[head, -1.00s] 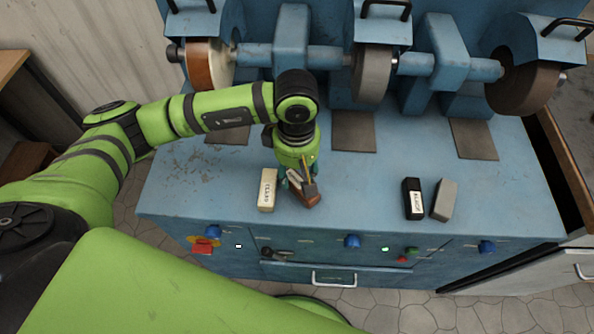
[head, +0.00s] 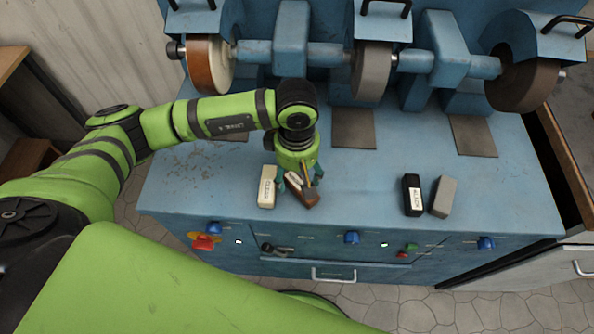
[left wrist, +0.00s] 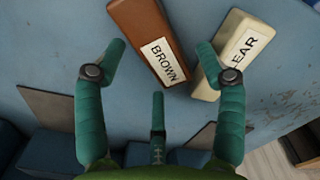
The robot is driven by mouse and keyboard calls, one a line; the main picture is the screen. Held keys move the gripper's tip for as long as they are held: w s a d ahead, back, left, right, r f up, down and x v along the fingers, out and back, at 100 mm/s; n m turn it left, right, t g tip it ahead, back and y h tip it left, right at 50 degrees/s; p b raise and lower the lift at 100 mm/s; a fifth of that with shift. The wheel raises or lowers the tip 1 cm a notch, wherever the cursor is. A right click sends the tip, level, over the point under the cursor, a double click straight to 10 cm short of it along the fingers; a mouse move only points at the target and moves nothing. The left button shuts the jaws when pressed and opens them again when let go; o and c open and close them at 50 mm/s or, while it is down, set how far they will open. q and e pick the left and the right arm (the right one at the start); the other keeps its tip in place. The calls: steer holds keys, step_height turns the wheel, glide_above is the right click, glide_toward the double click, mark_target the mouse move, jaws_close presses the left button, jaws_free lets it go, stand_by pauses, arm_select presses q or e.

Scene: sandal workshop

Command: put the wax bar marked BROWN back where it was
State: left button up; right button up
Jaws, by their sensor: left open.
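The brown wax bar (head: 309,200), labelled BROWN, lies on the blue bench top beneath my left gripper (head: 300,182). In the left wrist view the bar (left wrist: 146,32) shows its white label and lies between the spread fingers of the gripper (left wrist: 160,62), with visible gaps on both sides. The left gripper is open. A cream bar (head: 267,187) lies just left of the brown one in the head view; in the left wrist view this cream bar (left wrist: 240,45) is partly covered by one finger, and its label ends in EAR. My right gripper is not in view.
A black bar (head: 412,195) with a white label and a grey bar (head: 444,197) lie to the right on the bench. Grinding and buffing wheels (head: 372,72) stand along the back. The bench (head: 358,200) between brown and black bars is clear; knobs line its front.

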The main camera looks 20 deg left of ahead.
mark_target(297, 177)
arm_select(q)
steer(key=shift+r, duration=0.25)
steer(key=shift+w+r, duration=0.1)
steer(key=shift+r, duration=0.25)
step_height(297, 177, up, 11)
steer(key=b, duration=0.2)
stand_by(1.1)
